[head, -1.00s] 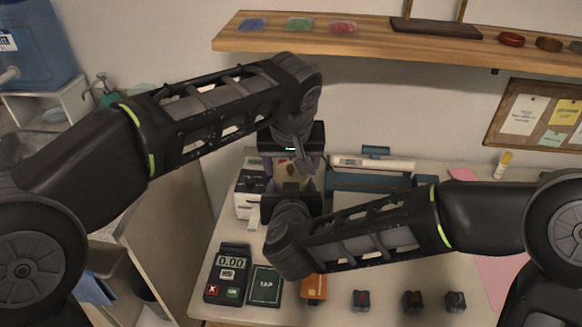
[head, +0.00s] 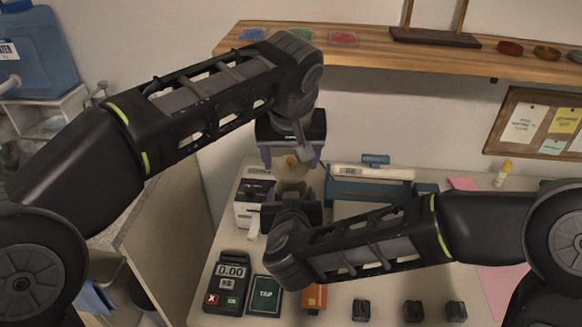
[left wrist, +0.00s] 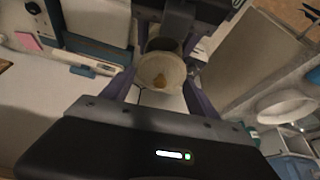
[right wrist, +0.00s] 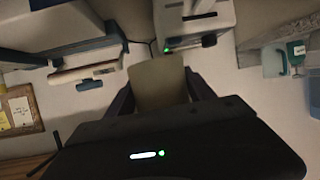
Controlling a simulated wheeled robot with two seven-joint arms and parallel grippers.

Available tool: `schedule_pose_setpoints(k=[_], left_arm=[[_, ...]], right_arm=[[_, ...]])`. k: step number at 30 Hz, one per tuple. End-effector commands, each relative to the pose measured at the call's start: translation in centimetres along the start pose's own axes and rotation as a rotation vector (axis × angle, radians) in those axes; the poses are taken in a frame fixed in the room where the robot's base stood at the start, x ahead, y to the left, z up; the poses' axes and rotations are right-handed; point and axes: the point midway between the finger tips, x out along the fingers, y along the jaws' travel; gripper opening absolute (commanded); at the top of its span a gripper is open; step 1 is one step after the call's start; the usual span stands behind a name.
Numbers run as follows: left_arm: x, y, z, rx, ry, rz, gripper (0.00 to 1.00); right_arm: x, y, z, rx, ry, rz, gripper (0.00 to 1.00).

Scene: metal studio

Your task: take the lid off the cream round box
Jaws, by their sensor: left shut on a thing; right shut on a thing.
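The cream round lid (left wrist: 160,70) with its small gold knob lies between the fingers of my left gripper (left wrist: 160,88), which is shut on it. The lid's knob also shows in the head view (head: 291,160), below the left gripper's dark body. My right gripper (right wrist: 160,88), lower and nearer, is shut on the cream box (right wrist: 158,80), its plain side facing the right wrist camera. In the head view the box is mostly hidden behind the right gripper. In the left wrist view a dark area shows just beyond the lid; I cannot tell how wide the gap is.
A card reader (head: 228,284) and a green TAP card box (head: 264,294) lie at the table's front left. A white machine (head: 252,205) stands just left of the grippers, a blue-and-white device (head: 370,185) behind right. A wooden shelf (head: 370,55) hangs above.

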Motion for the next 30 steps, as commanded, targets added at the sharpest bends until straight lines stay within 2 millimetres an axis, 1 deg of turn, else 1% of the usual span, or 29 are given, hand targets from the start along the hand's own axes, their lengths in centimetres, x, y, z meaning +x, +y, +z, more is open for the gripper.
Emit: schedule_pose_setpoints(k=[1, 4, 19, 22, 26, 29, 30], left_arm=[[-0.5, 0.1, -0.2, 0.0, 0.001, 0.001, 0.2], [-0.9, 0.0, -0.3, 0.001, -0.001, 0.0, 0.2], [-0.9, 0.0, -0.3, 0.001, -0.001, 0.0, 0.2], [-0.8, 0.0, -0.3, 0.001, 0.0, 0.0, 0.2], [-0.7, 0.0, -0.3, 0.001, 0.0, 0.0, 0.2], [-0.5, 0.0, -0.2, 0.001, 0.0, 0.0, 0.2], [-0.4, 0.0, -0.1, 0.001, 0.0, 0.0, 0.2]], right_arm=[[0.0, 0.0, 0.0, 0.0, 0.0, 0.0, 0.0], [0.0, 0.0, 0.0, 0.0, 0.0, 0.0, 0.0], [0.0, 0.0, 0.0, 0.0, 0.0, 0.0, 0.0], [0.2, 0.4, 0.1, 0.003, 0.0, 0.007, 0.0], [1.0, 2.1, 0.5, 0.017, -0.001, 0.041, 0.0], [2.1, 4.8, 0.8, 0.04, -0.003, 0.091, 0.0], [2.6, 6.2, 1.0, 0.05, -0.003, 0.117, 0.0]])
